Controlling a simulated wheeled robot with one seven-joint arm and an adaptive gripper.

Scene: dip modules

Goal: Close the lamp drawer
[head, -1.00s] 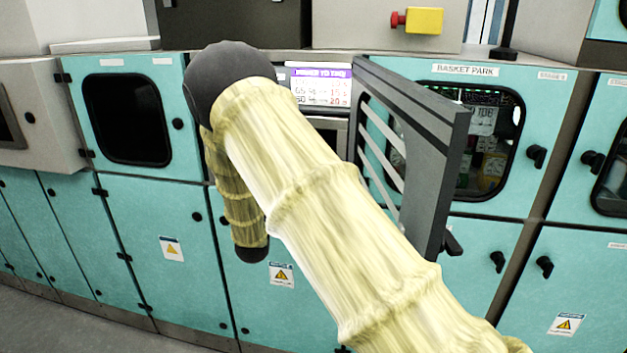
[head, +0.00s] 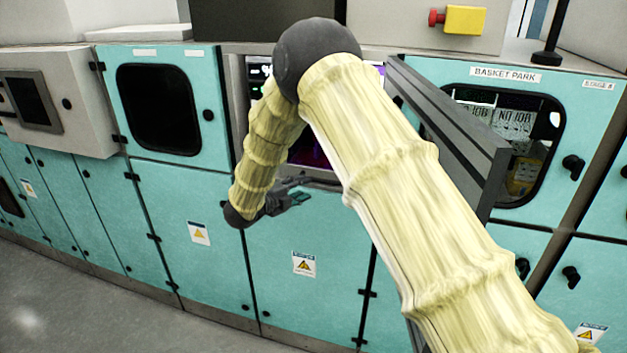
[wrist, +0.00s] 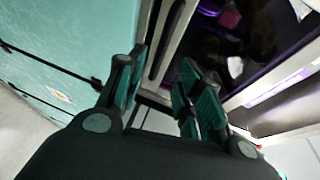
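No label names the lamp drawer, so I cannot tell for sure which part it is. A bay with a purple-lit, dark interior (head: 312,148) shows behind my arm in the head view. In the wrist view a dark, purple-lit surface (wrist: 245,50) with a pale metal frame fills the upper right. My gripper (head: 288,197) is in front of the turquoise cabinets, just below and left of that bay. In the wrist view its fingers (wrist: 163,80) are apart, with a pale frame edge visible between them. I cannot tell whether they touch it. My arm hides much of the bay.
A dark grey panel (head: 455,125) stands out from the cabinets at the right of the bay, partly behind my arm. The BASKET PARK cabinet (head: 505,73) is beyond it. A yellow box with a red button (head: 465,19) is above. Grey floor (head: 80,290) is clear at lower left.

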